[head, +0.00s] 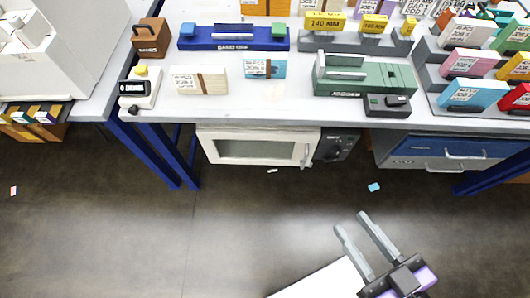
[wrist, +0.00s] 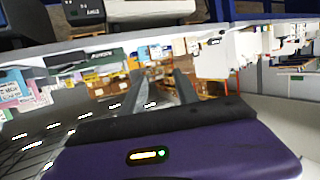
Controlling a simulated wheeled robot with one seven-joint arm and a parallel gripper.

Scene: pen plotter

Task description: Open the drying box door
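The drying box (head: 215,133) is a cream, microwave-like box under the workbench in the head view. Its door (head: 255,150) has a dark window and looks closed. A light vertical handle (head: 307,153) is at the door's right edge, beside a dark control panel (head: 336,146). My gripper (head: 351,219) is below and right of the box in the head view, apart from the handle. Its two grey fingers are spread with nothing between them. In the wrist view the fingers (wrist: 158,88) also stand apart and empty; I cannot make out the drying box door there.
The workbench (head: 225,110) above the box carries several small boxes and a green device (head: 365,76). Blue table legs (head: 160,150) stand left of the box. A blue-grey drawer cabinet (head: 440,150) stands to its right. The floor in front is mostly clear, with a few small scraps (head: 374,187).

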